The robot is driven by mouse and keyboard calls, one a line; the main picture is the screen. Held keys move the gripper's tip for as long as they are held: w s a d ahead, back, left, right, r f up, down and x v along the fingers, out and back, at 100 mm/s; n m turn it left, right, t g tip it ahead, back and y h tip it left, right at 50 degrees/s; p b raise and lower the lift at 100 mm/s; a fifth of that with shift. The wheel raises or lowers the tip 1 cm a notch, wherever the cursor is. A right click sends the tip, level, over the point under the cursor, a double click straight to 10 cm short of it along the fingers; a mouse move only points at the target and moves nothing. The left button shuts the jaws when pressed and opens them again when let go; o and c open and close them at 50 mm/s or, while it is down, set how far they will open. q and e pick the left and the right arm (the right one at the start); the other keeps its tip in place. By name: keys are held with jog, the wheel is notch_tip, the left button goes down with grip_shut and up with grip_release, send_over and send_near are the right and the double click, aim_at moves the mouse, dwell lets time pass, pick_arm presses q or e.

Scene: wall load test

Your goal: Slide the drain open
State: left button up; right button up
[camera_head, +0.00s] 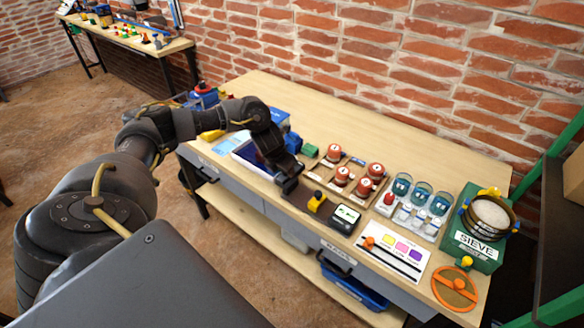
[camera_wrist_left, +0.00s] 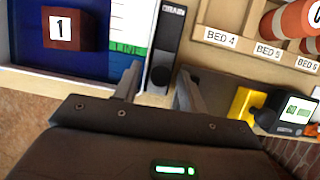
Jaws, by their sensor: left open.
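A dark upright strip labelled DRAIN (camera_wrist_left: 167,38) shows in the left wrist view, with a rounded black end at its near side. It stands beside the blue tray, along the tray's right edge. My left gripper (camera_wrist_left: 158,78) is open, with one finger on each side of the near end of the strip. I cannot tell whether the fingers touch it. In the head view my left gripper (camera_head: 288,186) is over the table's front edge and hides the drain. The blue tray (camera_head: 244,155) shows partly behind my arm. My right gripper is not in view.
A numbered dark red block (camera_wrist_left: 62,28) sits in the tray. Right of my gripper are a yellow-and-black piece (camera_head: 316,202), a small display (camera_head: 344,218) and red-topped jars (camera_head: 341,176). A green SIEVE stand (camera_head: 474,250) is far right. The table's back strip is clear.

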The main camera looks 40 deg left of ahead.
pick_arm(q)
jog(key=shift+r, duration=0.1)
notch_tip(320, 180, up, 7)
jog(key=p, duration=0.6)
dwell(0.3)
dwell(0.3)
